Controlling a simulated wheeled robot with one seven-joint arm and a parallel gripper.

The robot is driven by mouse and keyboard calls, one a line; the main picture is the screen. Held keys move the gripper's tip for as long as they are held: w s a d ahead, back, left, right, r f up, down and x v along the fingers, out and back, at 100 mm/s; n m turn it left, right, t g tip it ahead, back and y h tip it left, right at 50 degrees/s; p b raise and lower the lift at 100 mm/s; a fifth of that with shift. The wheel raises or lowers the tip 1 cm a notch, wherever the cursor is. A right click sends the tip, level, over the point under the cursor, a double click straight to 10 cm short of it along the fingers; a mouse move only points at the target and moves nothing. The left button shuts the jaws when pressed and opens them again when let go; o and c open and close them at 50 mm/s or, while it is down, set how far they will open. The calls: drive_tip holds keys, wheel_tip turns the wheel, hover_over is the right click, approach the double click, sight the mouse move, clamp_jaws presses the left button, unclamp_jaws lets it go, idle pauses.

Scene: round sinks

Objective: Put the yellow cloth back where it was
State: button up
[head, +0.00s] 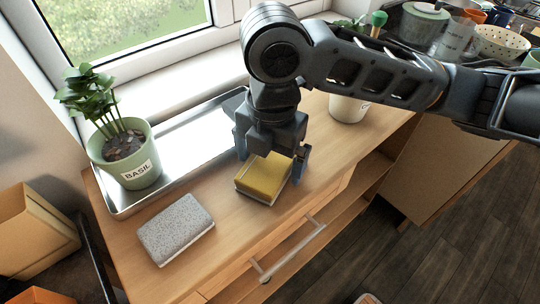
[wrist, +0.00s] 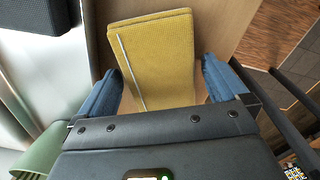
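The yellow cloth (head: 265,178) lies folded on the wooden counter, with a pale edge on its left and front sides in the head view. In the wrist view the yellow cloth (wrist: 165,60) fills the upper middle and has a thin pale line along it. My gripper (head: 271,155) is above the cloth, pointing down, with one finger on each side of it. In the wrist view my gripper (wrist: 161,84) is open, the blue fingers spread around the cloth. A narrow gap shows on the right; on the left I cannot tell whether it touches.
A metal tray (head: 192,140) runs along the window side and holds a green basil pot (head: 143,172). A grey speckled sponge (head: 175,229) lies on the counter at the left. A pale pot (head: 347,109) stands right of my gripper. A drawer handle (head: 290,250) sticks out in front.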

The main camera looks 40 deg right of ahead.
sight(271, 162)
drive_tip(key=shift+r, duration=0.15)
wheel_tip(271, 162, up, 12)
drive_tip(key=p, duration=0.1)
drive_tip(key=shift+s, duration=0.15)
idle(0.3)
